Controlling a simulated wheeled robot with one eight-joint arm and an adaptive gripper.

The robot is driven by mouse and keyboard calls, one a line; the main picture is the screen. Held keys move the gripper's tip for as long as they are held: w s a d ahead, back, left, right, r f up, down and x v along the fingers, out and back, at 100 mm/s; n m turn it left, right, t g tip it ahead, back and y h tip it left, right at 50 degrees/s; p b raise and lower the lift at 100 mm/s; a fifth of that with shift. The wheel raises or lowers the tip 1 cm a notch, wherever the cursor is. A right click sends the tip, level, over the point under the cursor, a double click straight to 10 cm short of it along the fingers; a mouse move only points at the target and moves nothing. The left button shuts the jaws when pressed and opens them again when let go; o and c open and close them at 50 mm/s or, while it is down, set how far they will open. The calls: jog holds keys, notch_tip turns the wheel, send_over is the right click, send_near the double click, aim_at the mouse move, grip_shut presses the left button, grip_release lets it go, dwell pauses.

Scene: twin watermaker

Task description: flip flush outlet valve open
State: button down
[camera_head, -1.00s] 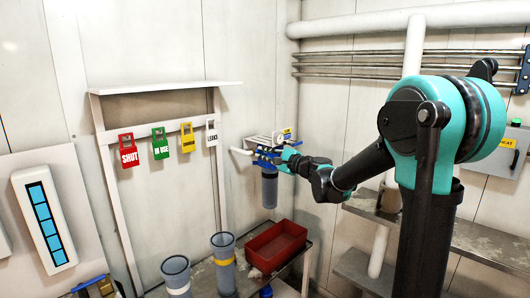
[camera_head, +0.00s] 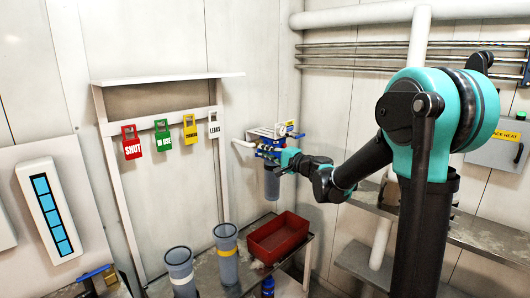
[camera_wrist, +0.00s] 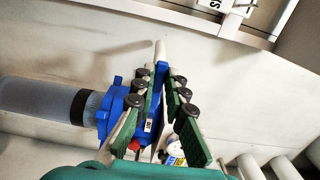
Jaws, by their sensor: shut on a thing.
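The flush outlet valve's blue lever (camera_wrist: 159,78) stands between the green-padded fingers of my gripper (camera_wrist: 162,88) in the wrist view. My gripper is shut on this lever. The lever joins a blue housing (camera_wrist: 113,112) with a clear grey filter bowl (camera_wrist: 40,97) to its left. In the head view, my gripper (camera_head: 272,151) is at the front of the wall-mounted filter unit, above the hanging bowl (camera_head: 271,183). It hides much of the blue valve there. A small white label shows low on the blue part in the wrist view.
A white pipe stub (camera_head: 243,143) and a gauge (camera_head: 290,126) are close to the valve. A red bin (camera_head: 279,240) and two grey cylinders stand on the bench below. Several coloured tags, including the red SHUT tag (camera_head: 132,146), hang at left.

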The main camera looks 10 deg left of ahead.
jog(key=shift+s+f, duration=0.1)
jog(key=c, duration=1.8)
grip_release()
jog(key=shift+c, duration=0.2)
jog(key=shift+d, duration=0.1)
jog(key=v, duration=1.1)
jog(key=shift+s+d, duration=0.3)
